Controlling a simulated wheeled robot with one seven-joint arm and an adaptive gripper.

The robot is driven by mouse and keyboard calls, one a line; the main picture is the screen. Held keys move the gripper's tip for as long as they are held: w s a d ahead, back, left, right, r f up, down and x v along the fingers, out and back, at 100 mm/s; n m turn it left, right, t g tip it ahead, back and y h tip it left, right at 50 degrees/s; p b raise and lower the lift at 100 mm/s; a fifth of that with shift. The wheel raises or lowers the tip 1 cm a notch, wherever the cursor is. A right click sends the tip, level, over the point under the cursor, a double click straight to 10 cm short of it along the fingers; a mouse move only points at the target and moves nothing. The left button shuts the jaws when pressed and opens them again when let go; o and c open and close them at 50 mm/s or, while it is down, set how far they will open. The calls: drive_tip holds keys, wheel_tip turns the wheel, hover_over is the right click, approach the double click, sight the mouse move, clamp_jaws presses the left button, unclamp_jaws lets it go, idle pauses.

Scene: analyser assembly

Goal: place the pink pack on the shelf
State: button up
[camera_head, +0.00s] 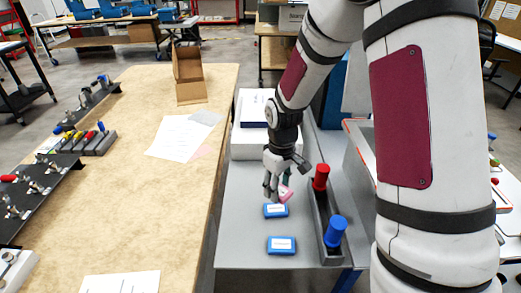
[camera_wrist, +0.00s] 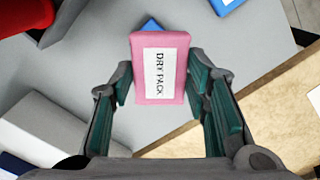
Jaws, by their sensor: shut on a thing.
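The pink pack (camera_wrist: 140,88) has a white label reading "DRY PACK" and sits between the fingers of my gripper (camera_wrist: 158,85) in the wrist view. My gripper is shut on it. In the head view my gripper (camera_head: 277,192) points down over the grey shelf (camera_head: 238,235), with a bit of the pink pack (camera_head: 285,194) showing at its fingertips.
Two blue packs, one (camera_head: 276,211) close to my gripper and one (camera_head: 282,245) nearer the front, lie on the shelf. A dark holder with a red-capped (camera_head: 321,177) and a blue-capped item (camera_head: 336,231) stands right. A white box (camera_head: 250,140) is behind. A wooden table (camera_head: 150,200) is left.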

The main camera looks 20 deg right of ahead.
drive_tip(key=s+f+n+b, duration=0.1)
drive_tip(key=n, duration=0.1)
drive_tip(key=s+d+f+n+b, duration=0.1)
drive_tip(key=s+n, duration=0.1)
drive_tip(key=s+f+n+b, duration=0.1)
drive_tip(key=s+n, duration=0.1)
drive_tip(key=n, duration=0.1)
drive_tip(key=shift+d+f, duration=0.35)
drive_tip(key=shift+s+f+n, duration=0.25)
drive_tip(key=shift+s+n, duration=0.1)
drive_tip(key=shift+n, duration=0.35)
drive_tip(key=b, duration=0.2)
hover_over(254, 197)
drive_tip(key=shift+s+f, duration=0.25)
drive_tip(key=shift+f, duration=0.45)
drive_tip(key=shift+w+f, duration=0.15)
drive_tip(key=shift+f, duration=0.75)
drive_tip(key=shift+w+f, duration=0.15)
drive_tip(key=shift+f, duration=0.7)
drive_tip(key=shift+f, duration=0.15)
drive_tip(key=o, duration=1.2)
drive_tip(key=shift+c, duration=0.2)
